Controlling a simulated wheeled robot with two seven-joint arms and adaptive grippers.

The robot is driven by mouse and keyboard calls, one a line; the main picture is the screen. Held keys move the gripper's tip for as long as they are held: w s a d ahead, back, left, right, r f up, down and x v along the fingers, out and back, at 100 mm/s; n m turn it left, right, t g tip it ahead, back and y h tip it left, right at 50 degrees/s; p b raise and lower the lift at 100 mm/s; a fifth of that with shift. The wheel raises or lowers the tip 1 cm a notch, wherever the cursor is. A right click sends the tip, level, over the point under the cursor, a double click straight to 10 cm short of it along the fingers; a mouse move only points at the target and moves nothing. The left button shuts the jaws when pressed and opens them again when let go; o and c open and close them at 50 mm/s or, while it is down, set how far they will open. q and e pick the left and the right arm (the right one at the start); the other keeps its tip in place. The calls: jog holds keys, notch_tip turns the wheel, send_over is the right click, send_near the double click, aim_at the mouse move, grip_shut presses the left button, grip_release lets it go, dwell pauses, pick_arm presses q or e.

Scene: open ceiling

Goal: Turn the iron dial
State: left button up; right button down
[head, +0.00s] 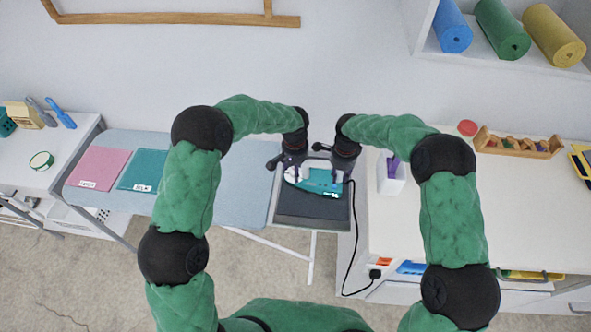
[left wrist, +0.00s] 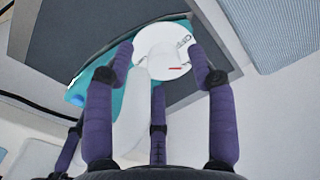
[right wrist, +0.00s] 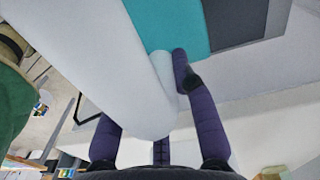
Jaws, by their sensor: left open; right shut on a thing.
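The iron (head: 322,188), teal and white, rests on a dark grey pad at the end of the ironing board. Its round white dial (left wrist: 163,48), with a small red mark, shows in the left wrist view. My left gripper (head: 292,172) is open, its purple fingers spread on either side of the dial; I cannot tell whether they touch it. My right gripper (head: 338,172) is shut on a white part of the iron (right wrist: 100,60), which looks like its handle. In the right wrist view the fingers partly hide the iron.
The pale blue ironing board (head: 245,190) holds folded pink (head: 100,167) and teal (head: 142,170) cloths. A black cord (head: 352,240) runs down to a plug at the right counter (head: 440,220). A white holder (head: 391,180) stands close to my right gripper.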

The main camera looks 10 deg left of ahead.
pick_arm(q)
notch_tip(320, 180, up, 11)
jog(key=shift+r, duration=0.2)
dwell(0.5)
notch_tip(320, 180, down, 12)
jog(key=n, duration=0.4)
jog(key=shift+w+a+f, duration=0.1)
jog(key=shift+a, duration=0.05)
dwell(0.4)
grip_shut()
